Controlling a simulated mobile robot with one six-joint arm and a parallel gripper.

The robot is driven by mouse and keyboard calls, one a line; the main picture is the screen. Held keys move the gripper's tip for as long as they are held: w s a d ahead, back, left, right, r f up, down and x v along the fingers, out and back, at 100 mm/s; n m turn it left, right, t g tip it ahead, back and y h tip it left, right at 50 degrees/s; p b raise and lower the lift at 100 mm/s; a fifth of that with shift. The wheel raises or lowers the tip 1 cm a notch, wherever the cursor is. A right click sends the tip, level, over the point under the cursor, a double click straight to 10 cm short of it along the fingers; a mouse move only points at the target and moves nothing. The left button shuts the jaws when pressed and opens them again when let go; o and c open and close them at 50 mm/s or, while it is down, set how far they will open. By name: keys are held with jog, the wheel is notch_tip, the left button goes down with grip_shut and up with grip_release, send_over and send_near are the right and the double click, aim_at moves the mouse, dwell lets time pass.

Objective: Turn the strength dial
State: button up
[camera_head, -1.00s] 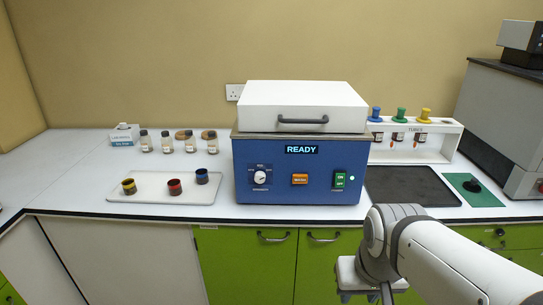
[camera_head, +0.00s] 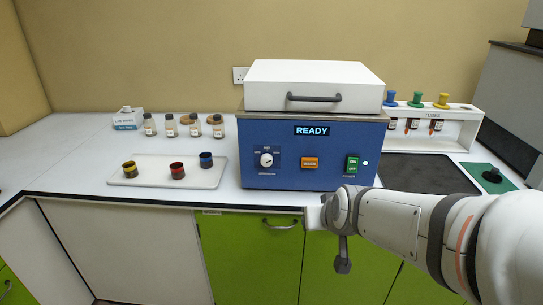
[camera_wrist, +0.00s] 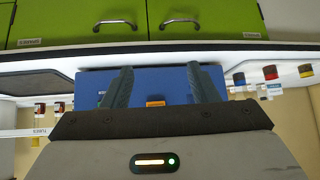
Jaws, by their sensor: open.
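The strength dial (camera_head: 267,160) is a white round knob on a dark panel at the left of the front of a blue machine (camera_head: 228,165). The machine's screen (camera_head: 312,131) reads READY. My gripper (camera_head: 342,266) is in front of the green cabinet doors, below the counter edge and to the right of the dial, clear of it. In the wrist view, upside down, my gripper (camera_wrist: 160,72) has its two dark fingers wide apart with nothing between them. The blue front (camera_wrist: 150,84) and orange button (camera_wrist: 155,101) show beyond. The dial cannot be made out there.
An orange button (camera_head: 310,163) and a green switch (camera_head: 352,165) sit right of the dial. A tray (camera_head: 150,180) with several small pots lies to the left. A tube rack (camera_head: 465,128) and dark mat (camera_head: 425,175) are to the right. A white lid (camera_head: 310,85) tops the machine.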

jog(key=w+a+f+t+y+b, duration=0.1)
jog(key=w+a+f+t+b, duration=0.1)
jog(key=w+a+t+b, duration=0.6)
jog(key=t+b, duration=0.3)
jog(key=t, duration=0.3)
send_near(266, 163)
jog(key=w, duration=0.1)
jog(key=shift+h, duration=0.4)
jog(key=x, duration=0.7)
jog(key=shift+w+a+r, duration=0.1)
jog(key=shift+w+r, duration=0.15)
jog(key=shift+w, duration=0.05)
jog(key=shift+c, duration=0.4)
jog(key=c, duration=0.9)
